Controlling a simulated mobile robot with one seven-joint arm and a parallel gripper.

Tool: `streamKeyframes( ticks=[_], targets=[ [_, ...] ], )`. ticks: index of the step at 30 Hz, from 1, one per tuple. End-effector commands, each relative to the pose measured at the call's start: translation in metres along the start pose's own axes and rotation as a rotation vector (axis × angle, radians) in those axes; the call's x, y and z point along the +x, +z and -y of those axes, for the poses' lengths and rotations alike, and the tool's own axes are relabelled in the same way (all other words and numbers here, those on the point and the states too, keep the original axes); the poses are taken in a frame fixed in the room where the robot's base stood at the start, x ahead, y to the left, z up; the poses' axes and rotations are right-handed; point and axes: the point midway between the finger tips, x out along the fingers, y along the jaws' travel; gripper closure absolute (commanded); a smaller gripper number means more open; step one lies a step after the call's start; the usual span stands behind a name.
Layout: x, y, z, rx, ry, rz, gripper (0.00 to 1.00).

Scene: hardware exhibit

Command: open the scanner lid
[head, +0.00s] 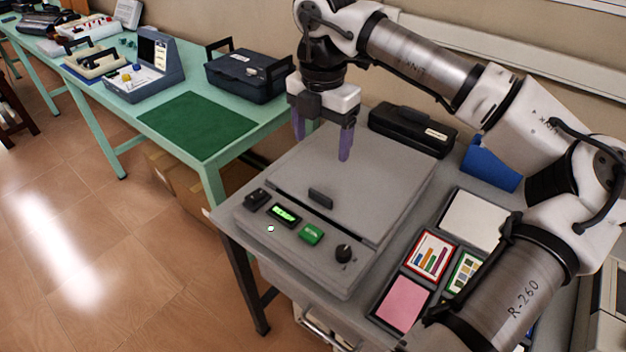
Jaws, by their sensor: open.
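The scanner (292,246) is a flat grey device on a grey table. Its lid (370,179) lies flat and looks closed, with a small dark handle (320,198) near its front edge. The front panel carries a lit green display (284,214), a green button (310,233) and a dark knob (343,253). My gripper (322,148) points down over the back left part of the lid, behind the handle. Its two purple fingers are apart with nothing between them. Whether the fingertips touch the lid cannot be told.
A black case (413,129) sits behind the scanner and a blue holder (490,163) at the back right. Cards, including a pink one (401,303), lie right of the scanner under my arm. A green table (212,167) with a dark toolbox (247,75) stands left.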

Motion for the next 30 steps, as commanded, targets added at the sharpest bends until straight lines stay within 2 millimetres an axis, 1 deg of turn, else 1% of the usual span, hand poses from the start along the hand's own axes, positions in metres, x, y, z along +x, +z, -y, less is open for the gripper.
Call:
streamKeyframes(
  ticks=[2, 5, 8, 15, 18, 21, 25, 30],
  targets=[
    [0.004, 0.002, 0.003, 0.012, -0.009, 0.004, 0.24],
    [0.017, 0.002, 0.002, 0.009, -0.007, 0.001, 0.24],
    [0.035, 0.001, 0.002, 0.007, -0.007, -0.002, 0.24],
    [0.087, 0.000, 0.002, 0.006, -0.004, -0.003, 0.24],
    [0.105, 0.001, 0.002, 0.006, -0.003, -0.002, 0.24],
    [0.120, 0.001, 0.002, 0.006, -0.004, -0.001, 0.24],
    [0.132, 0.001, 0.001, 0.005, -0.002, 0.000, 0.24],
    [0.137, 0.001, 0.001, 0.004, -0.002, 0.002, 0.24]
  ],
)
